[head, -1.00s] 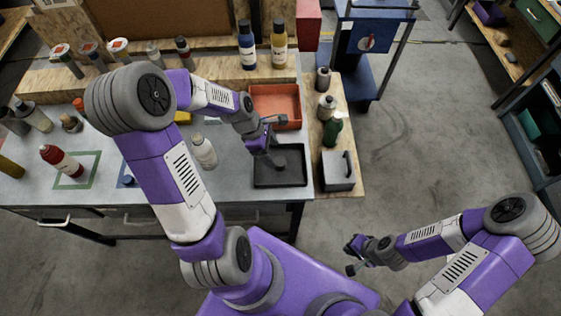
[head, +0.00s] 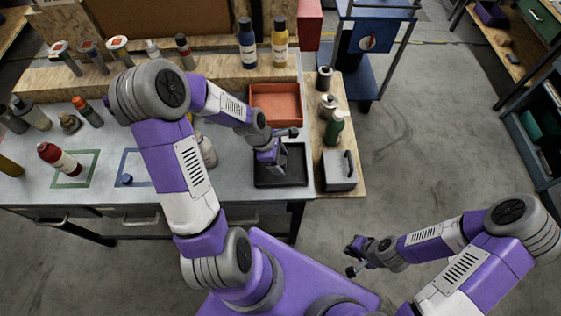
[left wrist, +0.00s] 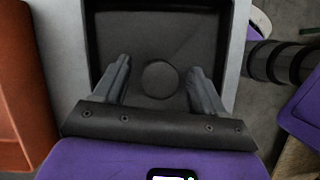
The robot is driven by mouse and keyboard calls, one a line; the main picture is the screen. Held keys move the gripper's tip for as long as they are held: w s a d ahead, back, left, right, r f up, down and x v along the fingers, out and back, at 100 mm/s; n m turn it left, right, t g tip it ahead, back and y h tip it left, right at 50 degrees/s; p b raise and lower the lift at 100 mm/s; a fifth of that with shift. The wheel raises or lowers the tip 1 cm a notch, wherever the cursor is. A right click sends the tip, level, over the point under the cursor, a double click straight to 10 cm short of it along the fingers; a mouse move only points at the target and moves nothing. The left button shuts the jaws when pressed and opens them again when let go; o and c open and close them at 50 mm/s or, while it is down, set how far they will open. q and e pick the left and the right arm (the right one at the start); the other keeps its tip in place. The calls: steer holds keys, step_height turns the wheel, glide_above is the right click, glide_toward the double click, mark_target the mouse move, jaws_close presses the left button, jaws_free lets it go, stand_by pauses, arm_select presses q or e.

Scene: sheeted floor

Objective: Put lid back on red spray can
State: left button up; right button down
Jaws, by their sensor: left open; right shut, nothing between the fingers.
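A red can with a pale band (head: 60,160) stands at the left of the workbench, within a green square outline. A dark round piece, apparently a lid (left wrist: 160,79), lies in the black tray (head: 262,181). It is nearly the tray's colour. My left gripper (head: 272,163) is over the tray, pointing down. In the left wrist view its fingers (left wrist: 158,85) are open, one on each side of the round piece, with nothing held. The piece is hidden by the gripper in the head view. My right gripper (head: 349,259) is shut and empty over the floor, clear of the bench.
An orange bin (head: 275,101) stands behind the tray. A grey box (head: 340,172) and several bottles are to its right. A pale bottle (head: 207,151) is partly behind my left arm. A small blue cap (head: 127,180) lies in a blue square outline.

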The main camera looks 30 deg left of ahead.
arm_select(q)
steer(key=c, duration=1.1)
step_height(320, 180, up, 10)
steer(key=shift+p, duration=1.05)
